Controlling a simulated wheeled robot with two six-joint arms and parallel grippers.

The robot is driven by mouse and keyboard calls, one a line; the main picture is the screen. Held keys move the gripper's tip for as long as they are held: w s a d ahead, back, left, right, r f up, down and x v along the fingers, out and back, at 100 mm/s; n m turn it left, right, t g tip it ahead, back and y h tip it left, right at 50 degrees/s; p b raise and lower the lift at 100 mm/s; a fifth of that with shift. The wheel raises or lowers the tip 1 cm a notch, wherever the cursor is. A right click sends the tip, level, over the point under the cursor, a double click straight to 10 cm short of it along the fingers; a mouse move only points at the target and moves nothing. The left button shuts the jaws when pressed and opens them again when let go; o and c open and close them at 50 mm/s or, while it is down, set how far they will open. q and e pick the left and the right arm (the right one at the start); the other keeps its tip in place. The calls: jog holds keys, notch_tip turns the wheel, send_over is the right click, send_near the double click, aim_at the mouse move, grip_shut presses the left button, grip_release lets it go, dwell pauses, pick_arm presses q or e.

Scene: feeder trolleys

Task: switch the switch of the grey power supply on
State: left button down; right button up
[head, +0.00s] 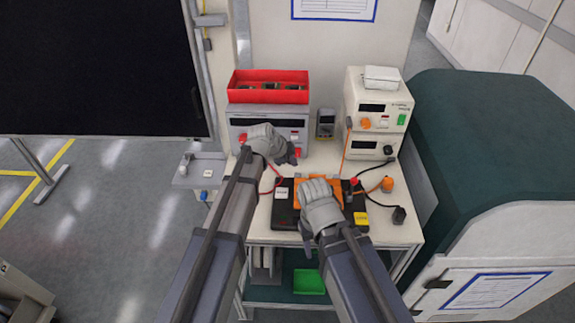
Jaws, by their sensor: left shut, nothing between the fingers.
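The grey power supply (240,113) stands at the back left of the trolley top, under a red bin. Its front has a dark display and red parts at its lower left. My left gripper (293,156) is shut and empty, just in front of the supply's lower front. It hides part of that front, and I cannot make out the switch or tell whether the gripper touches the supply. My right gripper (313,184) is over a black and orange item (285,212) on the trolley top; its finger opening is not clear.
A red bin (268,95) with dark items sits on the grey supply. A handheld meter (326,124) stands to its right. Stacked cream instruments (372,149) are at the back right. Red and black cables and an orange part (387,184) lie on the trolley top (395,232).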

aim_at(295, 156)
pick_arm(q)
jog(key=b+x, duration=0.1)
jog(key=x, duration=0.1)
jog(key=shift+f, duration=0.35)
jog(key=shift+w, duration=2)
pick_arm(e)
notch_tip(295, 156, down, 2)
jog(key=shift+f, duration=0.1)
pick_arm(q)
jog(key=shift+w+f, duration=0.15)
jog(key=shift+w, duration=0.15)
pick_arm(e)
jog(key=shift+f, duration=0.1)
pick_arm(q)
jog(key=shift+r, duration=0.2)
